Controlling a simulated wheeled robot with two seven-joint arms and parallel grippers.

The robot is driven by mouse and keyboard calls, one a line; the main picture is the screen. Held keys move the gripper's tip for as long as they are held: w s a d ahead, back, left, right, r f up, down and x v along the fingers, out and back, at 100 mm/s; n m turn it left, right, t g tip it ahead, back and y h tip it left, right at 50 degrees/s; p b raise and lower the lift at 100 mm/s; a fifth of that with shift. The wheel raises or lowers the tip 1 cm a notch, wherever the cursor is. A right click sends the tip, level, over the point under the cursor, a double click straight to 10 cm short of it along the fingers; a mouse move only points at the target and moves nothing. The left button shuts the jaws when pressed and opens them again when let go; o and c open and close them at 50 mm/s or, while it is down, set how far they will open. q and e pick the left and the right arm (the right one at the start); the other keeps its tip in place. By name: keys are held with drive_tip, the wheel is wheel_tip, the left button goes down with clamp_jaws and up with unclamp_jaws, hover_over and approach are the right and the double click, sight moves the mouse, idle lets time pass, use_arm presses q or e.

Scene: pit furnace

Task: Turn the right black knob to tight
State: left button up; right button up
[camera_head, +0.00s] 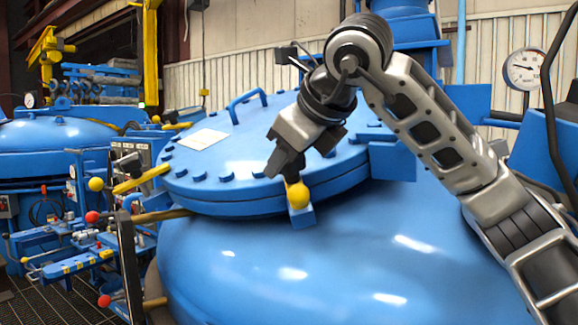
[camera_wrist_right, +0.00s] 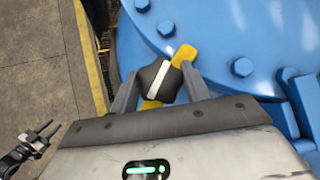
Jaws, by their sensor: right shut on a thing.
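The black knob (camera_wrist_right: 158,82) has a pale stripe across its top and shows in the right wrist view. A yellow bar (camera_wrist_right: 184,56) runs beneath it. My right gripper (camera_wrist_right: 160,92) is shut on the knob, one finger on each side. In the head view my right gripper (camera_head: 287,163) points down at the near rim of the big blue lid (camera_head: 235,140), and the knob is not clearly visible there.
Bolts (camera_wrist_right: 242,67) line the lid's rim close to my right fingers. A blue handle (camera_head: 247,101) stands on the lid. Levers with yellow (camera_head: 96,184) and red ends (camera_head: 92,216) are at the left. A gauge (camera_head: 522,69) is at the upper right.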

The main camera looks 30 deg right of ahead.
drive_tip(key=shift+m+t+h+b, duration=0.35)
drive_tip(key=shift+m+h, duration=0.25)
drive_tip(key=shift+m, duration=0.2)
drive_tip(key=o, duration=1)
drive_tip(key=v, duration=1.6)
